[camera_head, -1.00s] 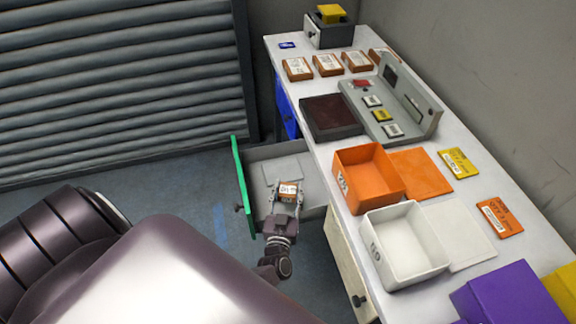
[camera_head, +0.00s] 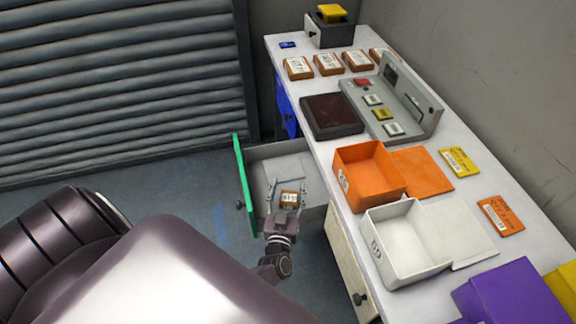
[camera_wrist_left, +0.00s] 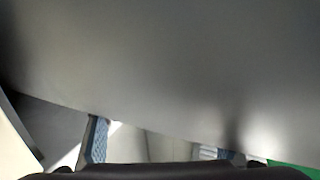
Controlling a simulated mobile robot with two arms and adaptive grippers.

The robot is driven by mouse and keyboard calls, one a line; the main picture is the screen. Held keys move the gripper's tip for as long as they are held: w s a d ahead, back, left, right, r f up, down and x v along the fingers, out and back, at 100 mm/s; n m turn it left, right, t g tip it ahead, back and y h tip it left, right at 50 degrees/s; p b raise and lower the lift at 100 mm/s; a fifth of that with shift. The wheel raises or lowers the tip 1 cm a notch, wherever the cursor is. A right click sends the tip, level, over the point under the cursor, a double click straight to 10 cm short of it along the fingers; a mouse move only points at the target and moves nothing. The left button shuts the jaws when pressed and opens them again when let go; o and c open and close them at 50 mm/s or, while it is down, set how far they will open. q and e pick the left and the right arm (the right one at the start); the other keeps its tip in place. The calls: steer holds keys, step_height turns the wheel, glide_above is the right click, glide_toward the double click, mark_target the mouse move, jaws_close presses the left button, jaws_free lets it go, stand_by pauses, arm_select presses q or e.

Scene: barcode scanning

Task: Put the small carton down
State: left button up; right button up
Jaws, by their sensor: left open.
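The small carton (camera_head: 289,198) is brown with a white label on top. In the head view it is in the open grey drawer (camera_head: 318,190) with the green front (camera_head: 243,185), apparently on the drawer floor. My left gripper (camera_head: 287,184) is open over the drawer, with its fingers spread on either side of the carton and a gap showing beside it. In the left wrist view the open fingers (camera_wrist_left: 155,145) show at the bottom edge, below a large grey surface. The carton cannot be made out there. My right gripper is not in view.
The white table (camera_head: 293,97) runs along the drawer's right side. On it stand an orange box (camera_head: 368,190), a white box (camera_head: 385,258), a dark pad (camera_head: 331,113) and a grey panel (camera_head: 395,105). Several brown cartons lie in a row behind.

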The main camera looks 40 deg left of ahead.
arm_select(q)
steer(key=shift+s+d+f, duration=0.25)
steer(key=shift+s+f, duration=0.1)
steer(key=shift+f, duration=0.25)
steer(key=shift+r, duration=0.2)
steer(key=r+v, duration=0.2)
steer(key=v, duration=1)
steer(key=s+d+f+m+g+h, duration=0.2)
steer(key=s+d+f+h, duration=0.1)
steer(key=f, duration=0.4)
steer(key=s+d+f+m+g+h, duration=0.1)
steer(key=s+d+f+m+h, duration=0.15)
steer(key=f, duration=0.45)
steer(key=s+d+f+m+g+h, duration=0.1)
steer(key=s+d+f+g+h, duration=0.2)
steer(key=f, duration=0.4)
steer(key=s+a+f+g, duration=0.1)
steer(key=s+f+g, duration=0.2)
steer(key=s, duration=0.5)
steer(key=s+a+f+m+g, duration=0.1)
steer(key=s+a+f+g, duration=0.1)
steer(key=s+f, duration=0.4)
steer(key=s+a+f+m+g, duration=0.1)
steer(key=s+f+g, duration=0.2)
steer(key=s, duration=0.7)
step_height(320, 180, down, 2)
steer(key=shift+a+f+g+p, duration=0.25)
steer(key=shift+a+g+p, duration=0.05)
steer(key=shift+a+p, duration=0.1)
